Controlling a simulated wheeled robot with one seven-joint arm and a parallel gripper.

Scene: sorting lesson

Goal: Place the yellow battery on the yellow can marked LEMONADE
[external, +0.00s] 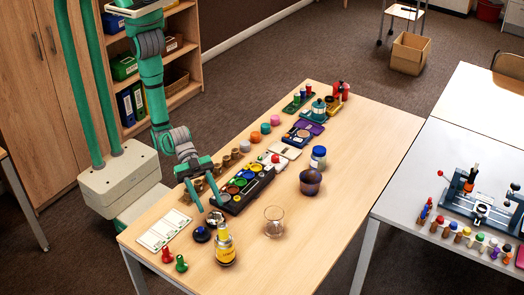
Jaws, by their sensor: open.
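The yellow can (226,254), with dark lettering too small to read, stands upright near the front edge of the table. A narrower yellow cylinder, which looks like the yellow battery (223,232), stands upright on top of the can. My gripper (211,208) is open and empty, with its fingers pointing down. It is behind and a little left of the can in the picture, apart from the battery. Whether the battery sits centred on the can is too small to tell.
A dark round-based object (202,235) stands left of the can. A clear glass (274,221) stands to its right. Green (181,263) and red (167,255) pieces and a white card (164,230) lie left. A black tray of paint pots (243,188) is behind. The front right table is clear.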

